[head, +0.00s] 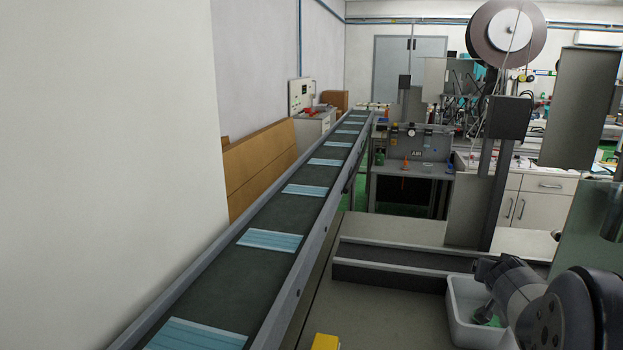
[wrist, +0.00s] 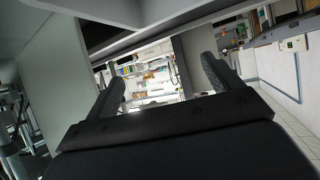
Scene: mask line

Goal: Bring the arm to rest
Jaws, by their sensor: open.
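My gripper (wrist: 164,84) shows in the wrist view with its two dark fingers wide apart. Nothing is between them; past them are only distant shelves and a grey panel. In the head view my arm (head: 575,312) comes in at the lower right, bent, in front of a white bin. I cannot make out the fingers there.
A conveyor belt (head: 262,267) with several blue masks (head: 270,240) runs away along the left wall. A white bin (head: 462,318) stands at the lower right beside a machine with a tall post (head: 491,195). A yellow block (head: 325,342) shows at the bottom edge.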

